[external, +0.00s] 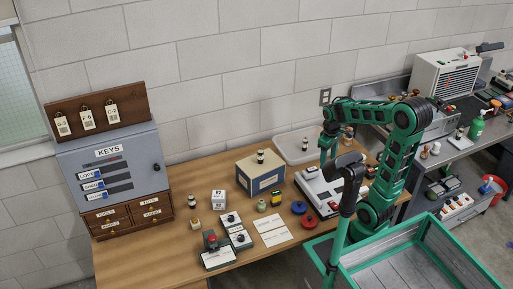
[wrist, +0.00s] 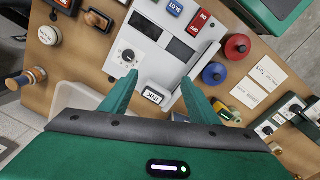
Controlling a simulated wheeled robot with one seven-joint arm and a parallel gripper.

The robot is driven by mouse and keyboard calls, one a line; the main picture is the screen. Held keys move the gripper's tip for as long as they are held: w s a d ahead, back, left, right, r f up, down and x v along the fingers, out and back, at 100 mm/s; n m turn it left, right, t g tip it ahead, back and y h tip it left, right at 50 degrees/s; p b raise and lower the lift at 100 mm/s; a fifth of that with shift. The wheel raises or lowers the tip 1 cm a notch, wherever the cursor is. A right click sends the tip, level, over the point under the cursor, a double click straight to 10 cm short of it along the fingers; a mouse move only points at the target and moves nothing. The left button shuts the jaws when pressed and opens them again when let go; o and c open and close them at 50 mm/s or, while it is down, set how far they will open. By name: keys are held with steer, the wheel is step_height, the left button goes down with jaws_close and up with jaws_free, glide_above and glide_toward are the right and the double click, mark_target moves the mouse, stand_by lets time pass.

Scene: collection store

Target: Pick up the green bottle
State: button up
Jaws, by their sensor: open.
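The green bottle (external: 476,127) stands upright on the grey bench at the far right of the external view. It is well away from my gripper and does not show in the wrist view. My gripper (wrist: 163,85) is open and empty, with its two green fingers apart and pointing down over a pale control panel (wrist: 143,30). In the external view my gripper hangs above the wooden table, left of my green arm, and is partly hidden.
The control panel (external: 316,189) lies on the wooden table (external: 180,240). Red and blue round knobs (wrist: 237,46) lie beside it. A blue and cream box (external: 260,181) and a grey key cabinet (external: 110,165) stand further left. A white machine (external: 445,77) stands behind the bottle.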

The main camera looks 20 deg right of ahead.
steer(key=w+a+f+n, duration=0.15)
steer(key=a+n, duration=0.25)
steer(key=a, duration=0.4)
steer(key=w+a+f+n, duration=0.1)
steer(key=w+a+n, duration=0.2)
steer(key=a, duration=0.6)
steer(key=n, duration=0.6)
glide_toward(262, 200)
steer(key=shift+y, duration=0.3)
step_height(262, 200, down, 5)
steer(key=shift+s+r, duration=0.15)
steer(key=shift+d+f, duration=0.15)
steer(key=shift+f, duration=2.95)
steer(key=shift+c, duration=0.5)
steer(key=c, duration=1.1)
